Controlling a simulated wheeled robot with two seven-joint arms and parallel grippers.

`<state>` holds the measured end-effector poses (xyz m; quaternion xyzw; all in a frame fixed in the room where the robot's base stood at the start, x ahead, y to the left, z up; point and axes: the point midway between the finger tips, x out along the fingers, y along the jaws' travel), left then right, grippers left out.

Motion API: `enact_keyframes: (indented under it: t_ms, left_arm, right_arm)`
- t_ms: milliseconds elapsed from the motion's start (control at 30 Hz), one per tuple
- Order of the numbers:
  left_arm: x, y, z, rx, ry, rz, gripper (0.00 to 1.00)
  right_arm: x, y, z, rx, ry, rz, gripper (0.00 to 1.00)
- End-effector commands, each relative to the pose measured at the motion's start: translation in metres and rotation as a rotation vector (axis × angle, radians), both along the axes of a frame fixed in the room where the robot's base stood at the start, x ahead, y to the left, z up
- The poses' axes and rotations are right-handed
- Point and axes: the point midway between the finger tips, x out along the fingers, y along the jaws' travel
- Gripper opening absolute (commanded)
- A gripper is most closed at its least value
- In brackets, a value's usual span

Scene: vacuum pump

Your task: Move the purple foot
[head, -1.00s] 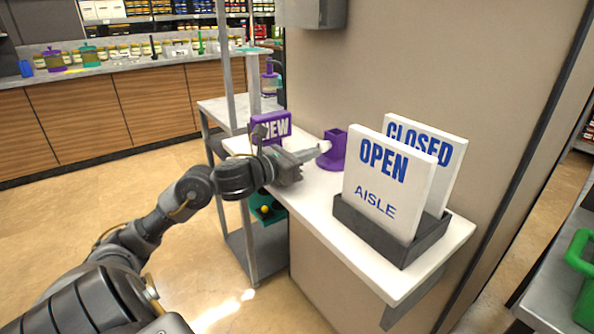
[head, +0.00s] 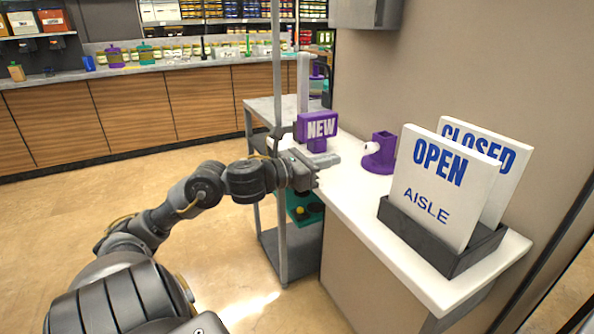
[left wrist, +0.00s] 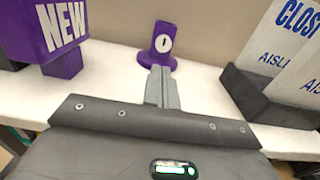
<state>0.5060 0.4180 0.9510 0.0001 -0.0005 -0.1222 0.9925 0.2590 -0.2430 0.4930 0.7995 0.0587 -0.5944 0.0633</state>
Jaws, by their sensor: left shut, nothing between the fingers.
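The purple foot (head: 383,150) stands upright on the white counter (head: 350,190), left of the sign holder, in the head view. It has a block-like post on a round base and a white patch on its front. It also shows in the left wrist view (left wrist: 163,45), straight beyond my fingers. My left gripper (head: 335,159) is shut and empty over the counter, left of the foot and apart from it in the head view. Its closed fingers (left wrist: 162,80) point toward the foot in the left wrist view. My right gripper is not in view.
A purple NEW sign (head: 318,128) stands close behind my left gripper. A dark holder (head: 440,240) with OPEN and CLOSED signs (head: 440,180) stands right of the foot. A wall rises behind the counter. A metal shelf cart (head: 283,225) stands at the counter's left end.

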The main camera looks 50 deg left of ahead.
Motion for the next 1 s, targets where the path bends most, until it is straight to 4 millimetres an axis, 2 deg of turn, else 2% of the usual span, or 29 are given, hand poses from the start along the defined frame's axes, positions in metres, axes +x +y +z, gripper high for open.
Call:
enact_keyframes:
  t_ms: [200,400,600,1000]
  left_arm:
    - [-0.034,0.009,-0.001,-0.002,0.0,0.002,0.0]
    - [-0.055,0.015,0.0,-0.003,0.0,0.002,0.0]
    - [-0.065,0.017,0.0,-0.001,0.0,0.002,0.0]
    - [-0.065,0.017,0.0,-0.001,0.0,0.002,0.0]
  right_arm:
    - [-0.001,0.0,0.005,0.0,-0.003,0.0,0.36]
    - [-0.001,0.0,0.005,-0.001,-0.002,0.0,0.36]
    - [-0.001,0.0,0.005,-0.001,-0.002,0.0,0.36]
    - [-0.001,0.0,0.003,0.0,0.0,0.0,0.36]
